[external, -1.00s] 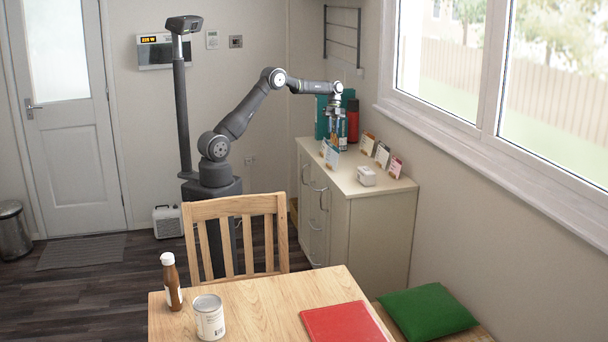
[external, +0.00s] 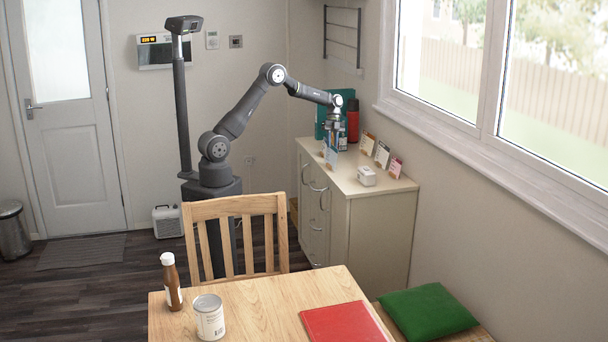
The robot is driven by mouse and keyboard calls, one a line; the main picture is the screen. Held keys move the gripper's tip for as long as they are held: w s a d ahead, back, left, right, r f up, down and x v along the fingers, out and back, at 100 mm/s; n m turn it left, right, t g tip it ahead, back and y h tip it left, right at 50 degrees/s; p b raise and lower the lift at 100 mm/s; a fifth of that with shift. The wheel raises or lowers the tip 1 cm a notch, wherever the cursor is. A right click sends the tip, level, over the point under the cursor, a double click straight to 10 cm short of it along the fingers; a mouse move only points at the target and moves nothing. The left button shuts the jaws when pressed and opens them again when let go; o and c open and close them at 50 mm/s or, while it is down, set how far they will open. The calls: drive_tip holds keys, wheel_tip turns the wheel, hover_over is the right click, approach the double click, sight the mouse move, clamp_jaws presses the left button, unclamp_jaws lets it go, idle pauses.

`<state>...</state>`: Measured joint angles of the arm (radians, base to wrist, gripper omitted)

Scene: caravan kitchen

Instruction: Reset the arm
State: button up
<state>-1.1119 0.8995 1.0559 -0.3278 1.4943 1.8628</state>
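My gripper (external: 334,126) points down over the far end of the cream cabinet top (external: 345,182), reached by my outstretched arm. It is close to small upright packets or cards (external: 331,152) standing there. The fingers are too small and too much overlapped by things behind them to show whether they are open or shut, or whether they hold anything. A teal box or folder (external: 321,118) and a red flask (external: 353,122) stand just behind the gripper, partly hidden by it.
Several small cards (external: 382,154) stand along the cabinet top by the wall, with a small white box (external: 366,176) in front. A wooden chair (external: 237,207) and table (external: 250,310) stand nearer the camera. The table holds a brown bottle (external: 171,283), a tin (external: 209,317) and a red folder (external: 343,322).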

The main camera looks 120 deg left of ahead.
drive_tip(key=w+d+r, duration=0.4)
drive_tip(key=d+r, duration=0.2)
drive_tip(key=d, duration=0.2)
drive_tip(key=w+d+f, duration=0.3)
drive_tip(key=w+d, duration=1.5)
drive_tip(key=d, duration=0.1)
drive_tip(key=w+d+f, duration=0.1)
drive_tip(key=w+d, duration=0.3)
drive_tip(key=d, duration=1)
drive_tip(key=w+d+f+n, duration=0.1)
drive_tip(key=w+d, duration=0.4)
drive_tip(key=d, duration=0.9)
drive_tip(key=shift+t, duration=0.3)
